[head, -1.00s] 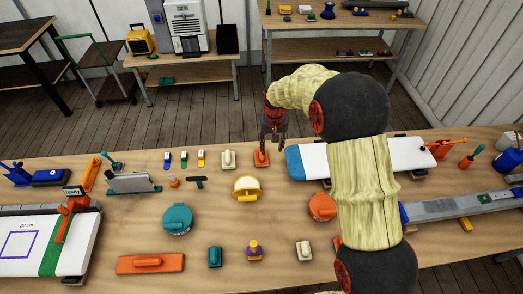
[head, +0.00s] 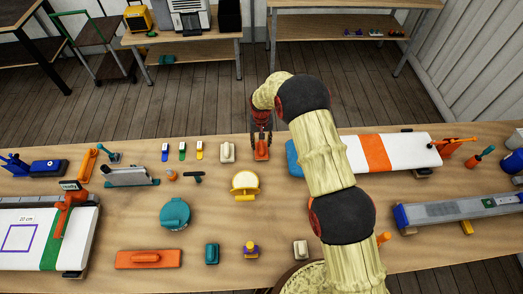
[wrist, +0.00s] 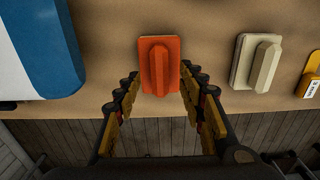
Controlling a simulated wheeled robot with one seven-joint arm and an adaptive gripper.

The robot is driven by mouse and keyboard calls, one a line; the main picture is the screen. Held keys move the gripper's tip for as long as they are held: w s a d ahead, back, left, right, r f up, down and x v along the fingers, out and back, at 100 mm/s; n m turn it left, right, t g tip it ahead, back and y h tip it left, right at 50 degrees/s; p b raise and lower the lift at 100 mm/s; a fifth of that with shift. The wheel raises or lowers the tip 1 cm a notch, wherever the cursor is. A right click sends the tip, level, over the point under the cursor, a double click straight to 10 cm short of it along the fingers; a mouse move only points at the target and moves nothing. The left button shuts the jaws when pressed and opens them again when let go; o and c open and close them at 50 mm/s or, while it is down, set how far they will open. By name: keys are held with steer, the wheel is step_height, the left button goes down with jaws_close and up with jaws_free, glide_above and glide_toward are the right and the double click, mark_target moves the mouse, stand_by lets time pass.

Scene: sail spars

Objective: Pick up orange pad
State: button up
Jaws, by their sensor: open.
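The orange pad (head: 261,150) is a small block with a raised grip, lying near the far edge of the workbench. It also shows in the wrist view (wrist: 159,68), upper middle. My gripper (head: 261,132) is just beyond the pad at the bench's far edge in the head view. In the wrist view my gripper (wrist: 160,88) is open, with its fingers on either side of the pad's near end and nothing held. I cannot tell the exact height of the fingertips over the bench.
A cream pad (wrist: 256,63) lies beside the orange pad. A white board with a blue end (wrist: 38,50) lies on its other side. A yellow-handled item (head: 245,185) and a teal round container (head: 175,213) stand nearer on the workbench (head: 120,225).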

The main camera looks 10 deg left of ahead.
mark_target(261, 146)
step_height(261, 146, down, 3)
steer(key=shift+r, duration=0.1)
jaws_close()
stand_by(0.5)
